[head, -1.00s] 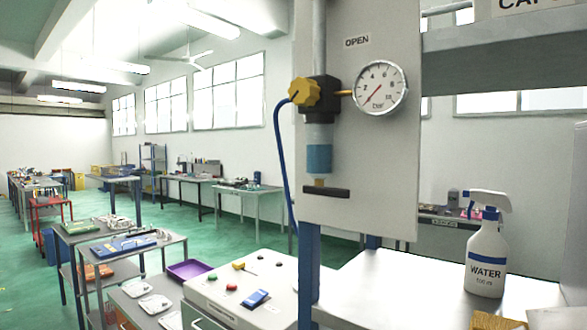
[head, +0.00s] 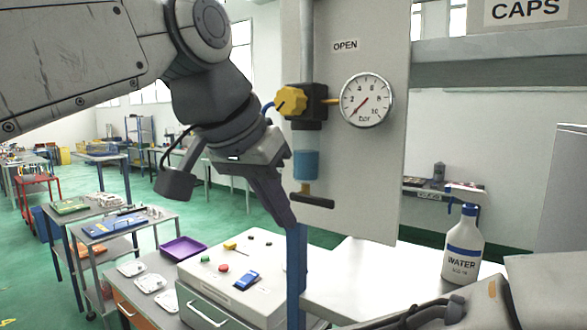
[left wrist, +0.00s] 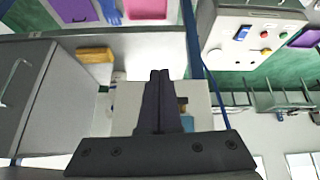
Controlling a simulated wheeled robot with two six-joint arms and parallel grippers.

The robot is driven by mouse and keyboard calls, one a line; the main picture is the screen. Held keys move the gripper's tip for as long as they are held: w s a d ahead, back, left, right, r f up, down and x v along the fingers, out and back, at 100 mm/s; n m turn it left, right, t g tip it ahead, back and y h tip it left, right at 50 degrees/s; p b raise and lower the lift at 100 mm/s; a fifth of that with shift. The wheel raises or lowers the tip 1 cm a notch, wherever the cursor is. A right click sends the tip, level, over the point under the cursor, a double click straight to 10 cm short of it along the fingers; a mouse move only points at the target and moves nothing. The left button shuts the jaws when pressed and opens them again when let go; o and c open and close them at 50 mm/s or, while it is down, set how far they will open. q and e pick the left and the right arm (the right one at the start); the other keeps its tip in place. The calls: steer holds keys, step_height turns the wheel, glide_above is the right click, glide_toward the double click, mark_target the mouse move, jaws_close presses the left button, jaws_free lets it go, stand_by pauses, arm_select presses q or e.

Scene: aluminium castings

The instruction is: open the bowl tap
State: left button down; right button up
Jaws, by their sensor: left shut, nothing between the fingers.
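The bowl tap has a dark, bar-like handle (head: 312,201) lying crosswise, nearly level, under a clear bowl with blue liquid (head: 306,165). The bowl hangs below a black block with a yellow knob (head: 291,101) on a pale upright panel (head: 365,190). My left gripper (head: 291,224) points down and right, just left of and slightly below the tap handle in the head view. Its fingers are together and empty, as the left wrist view (left wrist: 160,73) also shows. There the fingers partly cover the panel and the tap area. My right gripper is not in view.
A pressure gauge (head: 367,100) sits right of the knob. A blue post (head: 296,275) stands below the panel. A control box (head: 235,275) with buttons is at lower left. A water spray bottle (head: 463,245) stands on the white bench at right. Part of my other arm shows at lower right.

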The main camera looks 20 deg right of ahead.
arm_select(q)
step_height(320, 180, up, 14)
steer(key=t+h+p, duration=0.1)
steer(key=shift+s+d+f+m+t+h+p, duration=0.2)
steer(key=shift+s+m+t+h+p, duration=0.1)
steer(key=shift+m+p, duration=0.1)
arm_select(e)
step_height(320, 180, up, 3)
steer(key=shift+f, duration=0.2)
arm_select(q)
glide_above(311, 200)
steer(key=s, duration=0.2)
steer(key=f, duration=0.7)
steer(key=shift+s+a, duration=0.1)
steer(key=shift+a, duration=0.1)
step_height(311, 200, down, 2)
steer(key=shift+f+b, duration=0.15)
steer(key=shift+b, duration=0.2)
steer(key=shift+f, duration=0.9)
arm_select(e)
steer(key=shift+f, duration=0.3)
